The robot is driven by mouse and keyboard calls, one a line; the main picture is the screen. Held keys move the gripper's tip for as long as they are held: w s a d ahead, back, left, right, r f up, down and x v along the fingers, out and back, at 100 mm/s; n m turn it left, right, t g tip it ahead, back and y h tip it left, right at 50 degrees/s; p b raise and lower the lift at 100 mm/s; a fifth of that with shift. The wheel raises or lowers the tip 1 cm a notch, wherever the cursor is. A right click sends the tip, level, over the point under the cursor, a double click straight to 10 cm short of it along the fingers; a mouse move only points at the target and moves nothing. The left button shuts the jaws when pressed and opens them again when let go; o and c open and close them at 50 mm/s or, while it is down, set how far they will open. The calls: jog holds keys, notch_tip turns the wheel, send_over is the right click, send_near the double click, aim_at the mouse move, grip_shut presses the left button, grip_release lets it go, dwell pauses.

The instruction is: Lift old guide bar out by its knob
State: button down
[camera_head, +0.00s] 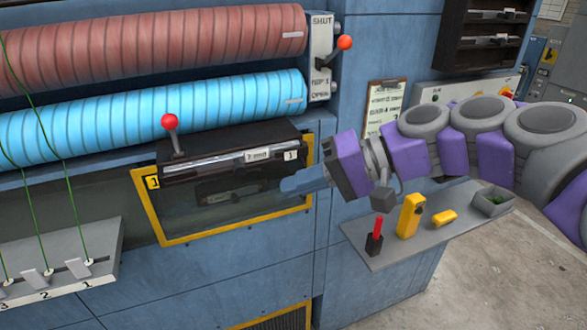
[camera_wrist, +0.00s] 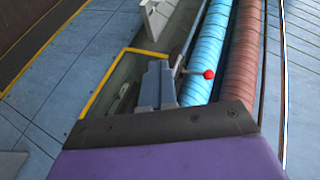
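A dark housing (camera_head: 236,155) sits below the blue roller, inside a yellow-framed opening. A shiny bar (camera_head: 210,165) with small white number labels lies along its front; I take it as the guide bar. A red ball knob (camera_head: 169,122) stands on a short lever at the housing's left end. In the wrist view a red knob (camera_wrist: 208,74) shows beside the rollers. No separate knob on the bar is clear. My gripper (camera_head: 284,187) is at the right of the opening, apart from the bar and empty. Its blue-grey fingers (camera_wrist: 157,84) look closed together.
The blue roller (camera_head: 150,115) and red roller (camera_head: 150,45) run above. A lever with a red ball (camera_head: 344,42) is on the plate marked SHUT. The right shelf (camera_head: 385,255) holds a red-handled tool, yellow items and a grey tray. A numbered thread rack (camera_head: 60,270) juts out left.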

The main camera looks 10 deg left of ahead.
jog(key=shift+s+a, duration=0.4)
jog(key=c, duration=1.2)
grip_release()
jog(key=shift+d, duration=0.6)
jog(key=shift+c, duration=0.2)
jog(key=o, duration=0.8)
jog(key=shift+a, duration=0.45)
jog(key=shift+c, duration=0.2)
jog(key=shift+o, duration=0.5)
jog(key=shift+d, duration=0.2)
